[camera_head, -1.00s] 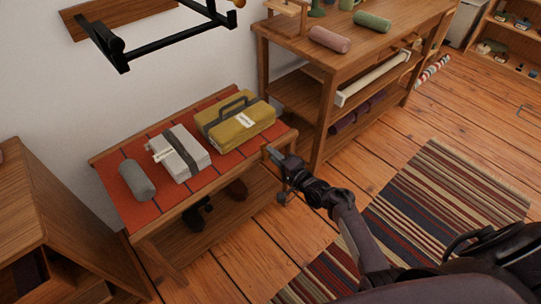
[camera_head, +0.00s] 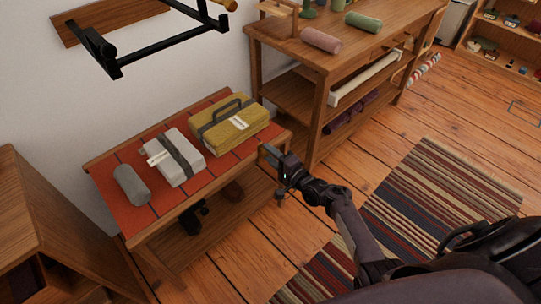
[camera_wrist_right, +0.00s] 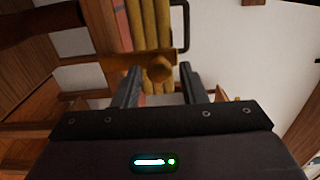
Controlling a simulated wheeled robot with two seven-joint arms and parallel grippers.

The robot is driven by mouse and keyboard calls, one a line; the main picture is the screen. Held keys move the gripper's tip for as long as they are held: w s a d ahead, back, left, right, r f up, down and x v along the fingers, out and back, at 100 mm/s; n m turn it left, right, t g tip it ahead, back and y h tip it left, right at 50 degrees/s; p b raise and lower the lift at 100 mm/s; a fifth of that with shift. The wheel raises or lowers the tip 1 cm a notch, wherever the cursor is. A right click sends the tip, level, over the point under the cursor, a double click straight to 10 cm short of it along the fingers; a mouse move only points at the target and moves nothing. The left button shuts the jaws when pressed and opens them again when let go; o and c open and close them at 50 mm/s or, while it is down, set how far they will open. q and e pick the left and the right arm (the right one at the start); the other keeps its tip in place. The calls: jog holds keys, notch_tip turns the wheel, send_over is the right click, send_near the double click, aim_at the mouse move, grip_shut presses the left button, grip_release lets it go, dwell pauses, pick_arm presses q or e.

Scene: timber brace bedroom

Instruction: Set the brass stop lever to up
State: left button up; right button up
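I cannot make out the brass stop lever for certain. A black folding wall rack (camera_head: 150,45) on a wooden board shows at the top left of the head view, cut off by the frame edge. A small brass-coloured tip (camera_head: 229,5) sits at its right end. My right gripper (camera_head: 268,153) is beside the right end of the low bench, well below the rack. In the wrist view its two fingers (camera_wrist_right: 160,85) stand apart with nothing visibly held. A round brownish knob-like shape (camera_wrist_right: 160,69) shows beyond them. My left gripper is out of view.
The low bench (camera_head: 165,225) carries a grey roll (camera_head: 131,184), a pale strapped bundle (camera_head: 176,160) and a yellow bag (camera_head: 232,122). A wooden workbench (camera_head: 290,50) stands right of it. A striped rug (camera_head: 440,195) lies on open floor.

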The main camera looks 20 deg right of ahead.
jog(key=shift+o, duration=0.3)
jog(key=shift+s, duration=0.1)
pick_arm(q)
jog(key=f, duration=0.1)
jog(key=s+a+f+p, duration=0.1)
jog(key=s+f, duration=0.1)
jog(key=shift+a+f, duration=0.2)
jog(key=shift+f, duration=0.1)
pick_arm(e)
jog(key=v, duration=0.7)
jog(key=shift+s, duration=0.3)
jog(key=shift+d, duration=0.1)
